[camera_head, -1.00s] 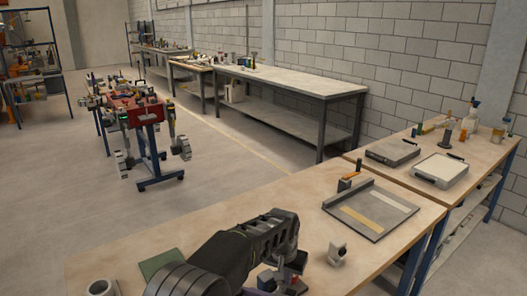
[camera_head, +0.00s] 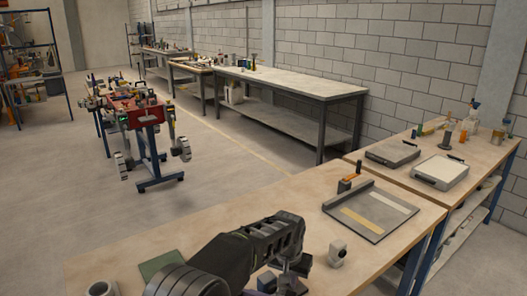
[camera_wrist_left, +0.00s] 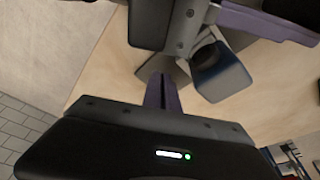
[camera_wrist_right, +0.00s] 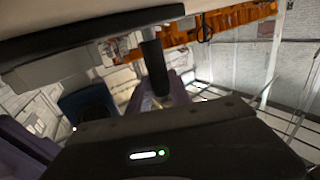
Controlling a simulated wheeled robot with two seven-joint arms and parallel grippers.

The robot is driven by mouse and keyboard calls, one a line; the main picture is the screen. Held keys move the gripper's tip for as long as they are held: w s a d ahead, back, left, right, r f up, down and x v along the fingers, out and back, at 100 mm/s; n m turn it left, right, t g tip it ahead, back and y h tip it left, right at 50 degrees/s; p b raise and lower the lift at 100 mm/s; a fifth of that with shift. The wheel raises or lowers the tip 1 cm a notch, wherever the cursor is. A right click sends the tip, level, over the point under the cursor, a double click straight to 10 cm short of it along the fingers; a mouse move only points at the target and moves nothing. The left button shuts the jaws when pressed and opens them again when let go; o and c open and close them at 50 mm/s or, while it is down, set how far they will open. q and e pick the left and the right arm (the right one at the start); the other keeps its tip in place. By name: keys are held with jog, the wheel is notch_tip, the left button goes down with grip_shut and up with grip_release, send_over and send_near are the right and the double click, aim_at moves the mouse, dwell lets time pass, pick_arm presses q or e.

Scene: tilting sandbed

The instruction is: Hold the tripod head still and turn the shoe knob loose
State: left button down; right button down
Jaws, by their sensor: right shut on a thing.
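My left gripper (camera_head: 288,272) is low in the head view, over the front of the near workbench. A dark blue, block-like part (camera_head: 267,281) shows beside it, probably of the tripod head. In the left wrist view a dark blue, rounded part (camera_wrist_left: 222,72) and a grey plate (camera_wrist_left: 182,38) lie beyond my left gripper's purple finger (camera_wrist_left: 162,95); its jaw gap is unclear. In the right wrist view my right gripper (camera_wrist_right: 172,92) is shut at a short dark cylinder (camera_wrist_right: 153,65), probably the shoe knob. A dark blue part (camera_wrist_right: 88,105) is left of it.
A small pale fitting (camera_head: 337,254) and a grey plate with an orange-handled lever (camera_head: 385,222) stand on the workbench right of my left gripper. A green mat (camera_head: 162,263) and a grey ring (camera_head: 101,287) lie to the left. The bench behind the mat is clear.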

pick_arm(q)
jog(key=shift+d+r, duration=0.1)
jog(key=shift+s, duration=0.35)
dwell(0.3)
jog(key=v, duration=0.2)
jog(key=w+v, duration=0.1)
jog(key=v, duration=0.2)
jog(key=shift+r, duration=0.5)
jog(key=shift+w+a+r, duration=0.5)
jog(key=shift+w+a, duration=0.05)
